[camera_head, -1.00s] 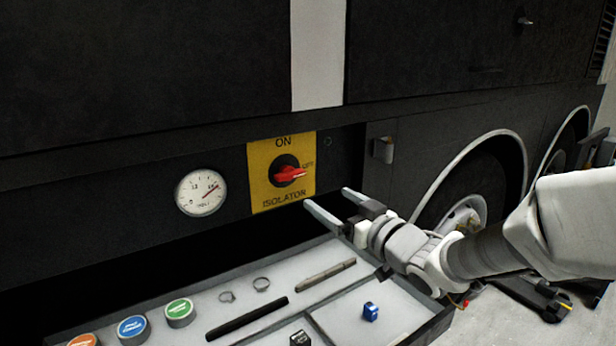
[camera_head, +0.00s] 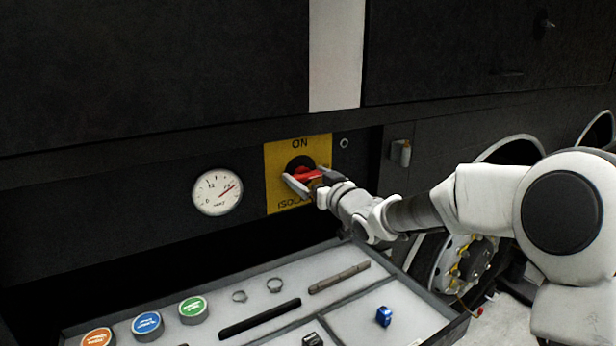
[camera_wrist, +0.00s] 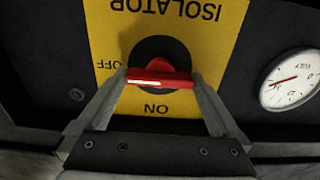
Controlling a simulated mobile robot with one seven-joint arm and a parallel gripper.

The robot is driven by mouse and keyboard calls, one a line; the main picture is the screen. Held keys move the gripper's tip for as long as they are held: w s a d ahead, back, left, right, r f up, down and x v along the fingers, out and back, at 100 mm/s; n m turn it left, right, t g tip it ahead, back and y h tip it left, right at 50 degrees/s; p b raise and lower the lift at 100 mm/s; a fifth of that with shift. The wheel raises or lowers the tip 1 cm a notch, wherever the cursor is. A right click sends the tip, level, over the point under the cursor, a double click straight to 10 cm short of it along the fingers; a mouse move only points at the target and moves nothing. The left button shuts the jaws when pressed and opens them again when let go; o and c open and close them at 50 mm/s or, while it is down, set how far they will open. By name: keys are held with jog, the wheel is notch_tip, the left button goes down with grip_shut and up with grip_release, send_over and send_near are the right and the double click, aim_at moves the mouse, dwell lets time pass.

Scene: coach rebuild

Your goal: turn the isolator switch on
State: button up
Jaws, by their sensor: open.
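The isolator switch is a red handle (camera_head: 308,176) on a round black base, set on a yellow plate (camera_head: 283,154) marked ON, OFF and ISOLATOR. My gripper (camera_head: 304,186) is at the handle, open. In the wrist view, which is upside down, the red handle (camera_wrist: 160,77) lies level between the two spread fingers of my gripper (camera_wrist: 159,86). One finger is close to each end of the handle; I cannot tell whether they touch it. The handle's ends point sideways, one towards the OFF mark. In the head view my fingers partly hide the handle and the ISOLATOR word.
A round voltmeter (camera_head: 217,192) is left of the plate. A small latch (camera_head: 400,152) sticks out right of the plate. A wheel (camera_head: 462,262) stands behind my arm.

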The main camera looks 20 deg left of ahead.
jog(key=c, duration=1)
jog(key=shift+f+b, duration=0.1)
jog(key=shift+b, duration=0.25)
jog(key=n+b, duration=0.1)
jog(key=b, duration=0.1)
jog(key=n+b, duration=0.2)
jog(key=shift+a+f+n, duration=0.1)
jog(key=shift+f+n, duration=0.1)
jog(key=shift+n, duration=0.1)
jog(key=n+b, duration=0.4)
jog(key=shift+n, duration=0.3)
jog(key=n+b, duration=0.4)
jog(key=n, duration=0.1)
jog(key=shift+s, duration=0.1)
jog(key=shift+a+n+b, duration=0.1)
jog(key=shift+n+b, duration=1.25)
jog(key=shift+n, duration=0.95)
